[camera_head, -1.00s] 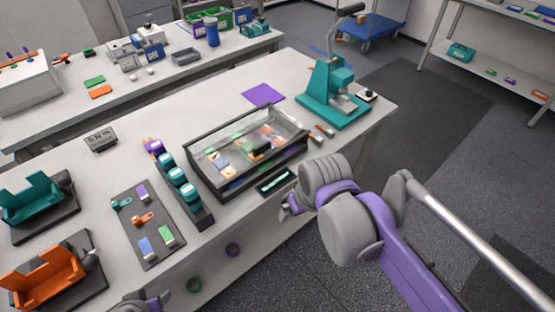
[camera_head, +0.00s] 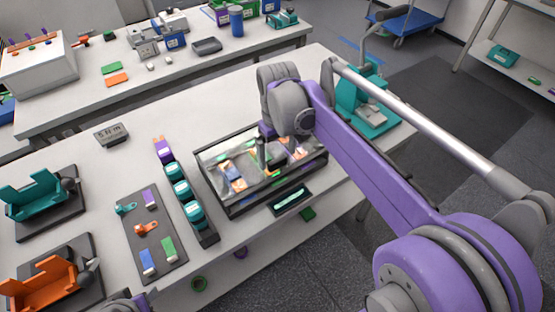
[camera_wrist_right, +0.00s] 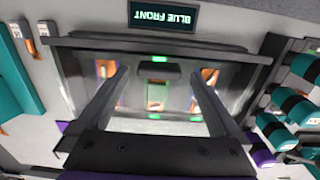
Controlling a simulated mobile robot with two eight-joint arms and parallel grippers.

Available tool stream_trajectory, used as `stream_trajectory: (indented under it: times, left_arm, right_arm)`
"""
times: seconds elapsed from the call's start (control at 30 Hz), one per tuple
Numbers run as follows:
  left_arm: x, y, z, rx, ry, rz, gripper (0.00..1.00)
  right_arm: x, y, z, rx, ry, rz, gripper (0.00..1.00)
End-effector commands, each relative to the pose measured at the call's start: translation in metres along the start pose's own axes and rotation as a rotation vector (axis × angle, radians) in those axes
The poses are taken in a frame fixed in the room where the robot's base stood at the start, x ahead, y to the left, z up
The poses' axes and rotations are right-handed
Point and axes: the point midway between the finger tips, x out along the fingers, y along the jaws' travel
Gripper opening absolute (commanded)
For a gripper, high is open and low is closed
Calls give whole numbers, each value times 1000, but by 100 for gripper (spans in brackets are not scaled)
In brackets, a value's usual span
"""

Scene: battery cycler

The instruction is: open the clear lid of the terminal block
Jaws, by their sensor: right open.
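The terminal block (camera_head: 246,202) is a black-framed box on the bench with a clear lid (camera_head: 214,158) over coloured parts. The lid looks closed. In the right wrist view the clear lid (camera_wrist_right: 85,85) has a dark handle-like block (camera_wrist_right: 158,70) near the labelled edge. My right gripper (camera_head: 270,152) is over the box, fingers pointing down at it. In the right wrist view the fingers of my right gripper (camera_wrist_right: 159,78) are wide apart, one on each side of the dark block, with nothing held. Contact cannot be told. Only a sliver of my left gripper (camera_head: 132,302) shows at the bottom edge.
A plate (camera_wrist_right: 162,16) reading "BLUE FRONT" lies beside the box. A rack of teal cylinders (camera_head: 184,192) stands close left of it. A grey mat (camera_head: 150,208) with small parts lies further left. A teal press (camera_head: 358,108) stands at the right.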

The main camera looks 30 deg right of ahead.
Motion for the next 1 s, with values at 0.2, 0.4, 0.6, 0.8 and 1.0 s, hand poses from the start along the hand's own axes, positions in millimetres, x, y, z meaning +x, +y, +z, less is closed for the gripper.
stream_trajectory:
  times: [0.2, 0.4, 0.6, 0.8, 1.0]
  left_arm:
    - [2, 0, 2, 0, -1, 0, 50]
    - [2, 0, 2, 0, -1, 0, 50]
    - [2, 0, 2, 0, -1, 0, 50]
    - [2, 0, 2, 0, -1, 0, 50]
    - [2, 0, 2, 0, -1, 0, 50]
  right_arm:
    - [24, 0, 0, 0, 0, 0, 100]
    - [28, 0, 0, 0, 1, 0, 100]
    - [28, 0, 0, 0, 1, 0, 91]
    - [28, 0, 0, 0, 1, 0, 55]
    - [28, 0, 0, 0, 1, 0, 19]
